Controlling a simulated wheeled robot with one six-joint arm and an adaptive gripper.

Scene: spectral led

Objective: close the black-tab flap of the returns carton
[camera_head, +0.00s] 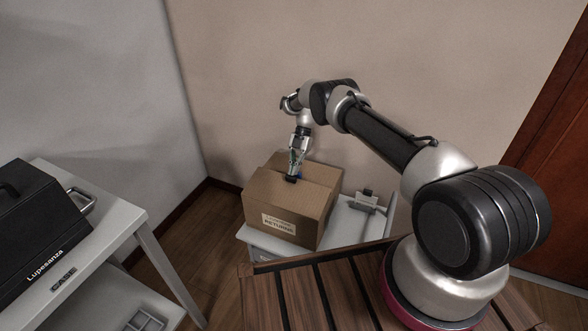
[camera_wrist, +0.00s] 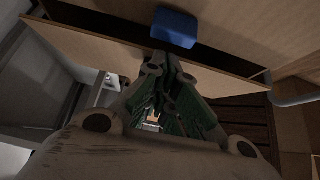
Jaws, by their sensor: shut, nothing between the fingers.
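The brown returns carton (camera_head: 283,226), labelled RETURNS, stands with its top flaps nearly level. My gripper (camera_head: 293,176) points down at the middle of its top, fingers shut and empty. A small dark piece shows just at the fingertips in the head view; I cannot tell whether it is the black tab or the fingertips. In the wrist view my gripper (camera_wrist: 165,58) reaches the edge of one flap (camera_wrist: 100,50), with a dark gap between it and the opposite flap (camera_wrist: 225,15). A blue tab (camera_wrist: 175,27) sits on that opposite flap. I cannot tell whether the fingers touch cardboard.
The carton stands on a light table (camera_head: 345,228), with a grey device (camera_head: 366,200) to its right. A white table (camera_head: 115,215) with a black case (camera_head: 38,222) is at left. Walls rise close behind. Floor (camera_head: 200,235) shows between the tables.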

